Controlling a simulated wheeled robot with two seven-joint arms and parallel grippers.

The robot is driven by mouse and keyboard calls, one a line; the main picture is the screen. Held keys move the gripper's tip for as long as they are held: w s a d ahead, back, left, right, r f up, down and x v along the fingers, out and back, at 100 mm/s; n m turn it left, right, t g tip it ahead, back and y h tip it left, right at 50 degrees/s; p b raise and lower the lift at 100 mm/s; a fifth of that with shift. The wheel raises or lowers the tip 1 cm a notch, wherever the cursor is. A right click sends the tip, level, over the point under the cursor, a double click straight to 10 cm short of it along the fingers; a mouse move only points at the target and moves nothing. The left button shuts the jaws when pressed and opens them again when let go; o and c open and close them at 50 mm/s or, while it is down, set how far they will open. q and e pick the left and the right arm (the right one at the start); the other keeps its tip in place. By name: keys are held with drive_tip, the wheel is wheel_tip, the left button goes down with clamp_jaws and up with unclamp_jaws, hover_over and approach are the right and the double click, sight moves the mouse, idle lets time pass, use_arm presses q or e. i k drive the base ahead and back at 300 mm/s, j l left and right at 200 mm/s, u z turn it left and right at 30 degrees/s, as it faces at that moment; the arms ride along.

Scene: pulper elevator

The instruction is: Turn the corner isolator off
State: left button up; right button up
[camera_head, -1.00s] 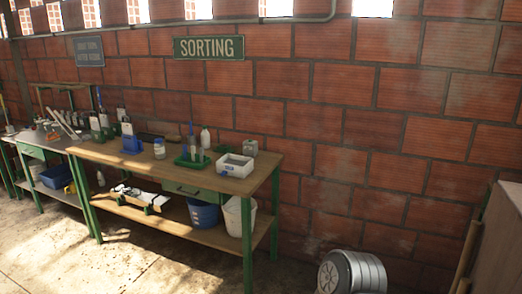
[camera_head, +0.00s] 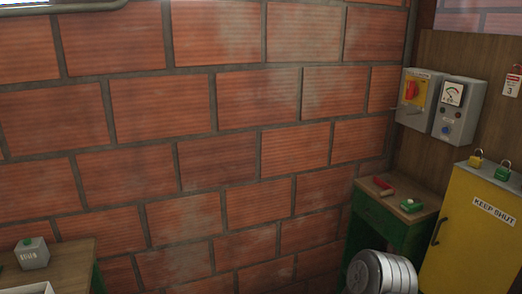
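The corner isolator (camera_head: 415,97) is a grey box on the wooden panel at the right, close to the brick wall's corner. It has a yellow plate with a red handle (camera_head: 411,90) that looks upright, and a small lever on its left side. A grey meter box (camera_head: 457,108) with a dial and a blue knob is mounted right beside it. Neither of my grippers is in view.
A yellow cabinet (camera_head: 477,235) marked KEEP SHUT stands below, with padlocks on top. Left of it is a green stand (camera_head: 390,212) holding red and green items. A metal drum (camera_head: 380,272) stands in front. A workbench (camera_head: 72,266) corner is at lower left.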

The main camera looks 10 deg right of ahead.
sight(412, 90)
drive_tip(key=i+l+z, duration=0.25)
drive_tip(key=i+z, duration=0.15)
drive_tip(key=i, duration=0.2)
drive_tip(key=i+z, duration=0.4)
drive_tip(key=i, duration=0.25)
drive_tip(key=i+j+z, duration=0.1)
drive_tip(key=i+z, duration=0.3)
drive_tip(key=i, duration=0.2)
drive_tip(key=z, duration=0.8)
drive_tip(key=i+j, duration=0.05)
